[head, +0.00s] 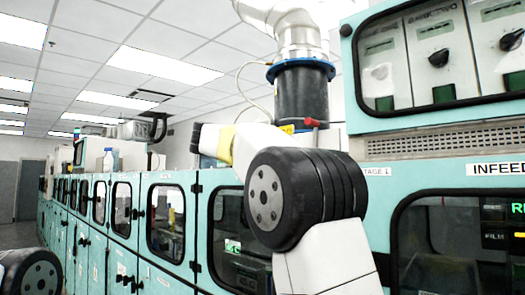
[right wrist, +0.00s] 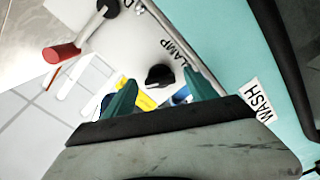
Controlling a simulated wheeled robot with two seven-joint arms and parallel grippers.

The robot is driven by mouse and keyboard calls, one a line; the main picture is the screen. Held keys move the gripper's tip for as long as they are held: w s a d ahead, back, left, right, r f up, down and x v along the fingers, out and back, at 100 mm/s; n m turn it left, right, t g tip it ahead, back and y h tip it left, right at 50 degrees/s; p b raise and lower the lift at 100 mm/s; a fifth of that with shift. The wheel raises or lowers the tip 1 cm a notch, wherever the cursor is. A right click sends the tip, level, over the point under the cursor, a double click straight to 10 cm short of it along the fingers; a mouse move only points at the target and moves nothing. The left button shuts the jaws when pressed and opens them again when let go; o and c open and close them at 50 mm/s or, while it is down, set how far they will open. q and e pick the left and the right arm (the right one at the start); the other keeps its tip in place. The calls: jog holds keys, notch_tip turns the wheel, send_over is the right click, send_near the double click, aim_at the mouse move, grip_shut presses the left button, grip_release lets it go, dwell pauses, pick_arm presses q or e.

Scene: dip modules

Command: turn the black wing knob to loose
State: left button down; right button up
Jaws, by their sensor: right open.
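In the right wrist view a black wing knob (right wrist: 160,76) sits on a white panel (right wrist: 150,42) beside lettering that reads "CLAMP". My right gripper (right wrist: 160,94) is open, with one green finger on each side of the knob's line in the picture. The knob shows just beyond and between the fingertips, apparently untouched, though the gap in depth is hard to judge. In the head view my right arm blocks the middle, and this knob and the right gripper are hidden. My left gripper is out of view; only a left arm joint shows at lower left.
A red-handled lever (right wrist: 62,53) stands left of the knob, and a metal rod (right wrist: 185,45) runs along the panel's right edge. A "WASH" label (right wrist: 258,101) is on the teal cabinet. In the head view, teal cabinets (head: 95,200) line the aisle.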

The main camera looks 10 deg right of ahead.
jog(key=v, duration=0.7)
jog(key=shift+s+a, duration=0.25)
jog(key=shift+a, duration=0.05)
